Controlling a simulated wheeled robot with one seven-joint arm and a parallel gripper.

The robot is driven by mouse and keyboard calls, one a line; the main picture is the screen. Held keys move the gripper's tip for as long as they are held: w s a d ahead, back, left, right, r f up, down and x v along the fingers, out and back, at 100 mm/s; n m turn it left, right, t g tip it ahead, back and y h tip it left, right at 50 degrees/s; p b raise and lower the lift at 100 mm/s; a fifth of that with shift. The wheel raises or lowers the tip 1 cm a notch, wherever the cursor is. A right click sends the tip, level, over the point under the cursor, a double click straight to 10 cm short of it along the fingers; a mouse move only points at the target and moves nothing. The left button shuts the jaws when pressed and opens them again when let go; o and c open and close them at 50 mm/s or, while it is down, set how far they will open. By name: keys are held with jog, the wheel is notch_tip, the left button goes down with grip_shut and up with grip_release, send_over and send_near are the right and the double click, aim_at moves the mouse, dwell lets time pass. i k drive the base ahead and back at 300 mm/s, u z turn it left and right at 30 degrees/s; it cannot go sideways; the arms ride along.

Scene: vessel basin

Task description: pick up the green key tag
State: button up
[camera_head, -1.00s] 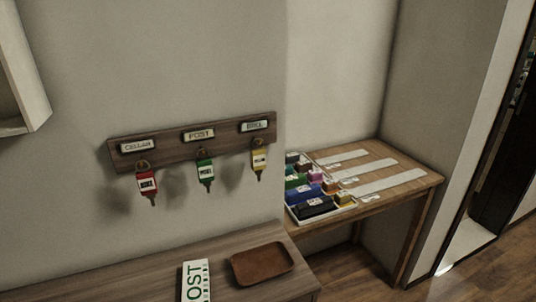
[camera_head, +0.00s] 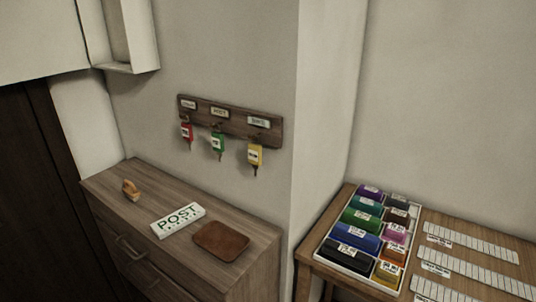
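The green key tag (camera_head: 218,142) hangs with a key below it from the middle of a dark wooden key rack (camera_head: 232,122) on the wall, under the label that reads POST. A red key tag (camera_head: 186,132) hangs to its left and a yellow key tag (camera_head: 255,155) to its right. All three hang clear above the dresser top. My gripper is not in view.
The wooden dresser (camera_head: 125,183) below the rack bears a POST sign (camera_head: 178,219), a brown leather tray (camera_head: 221,239) and a small tan object (camera_head: 130,189). A table at right holds a tray of coloured blocks (camera_head: 320,254) and several white strips. A wall corner juts out between them.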

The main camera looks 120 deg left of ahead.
aim_at(217, 137)
jog(key=i, duration=0.25)
jog(key=u, duration=5.5)
jog(key=i, duration=1.65)
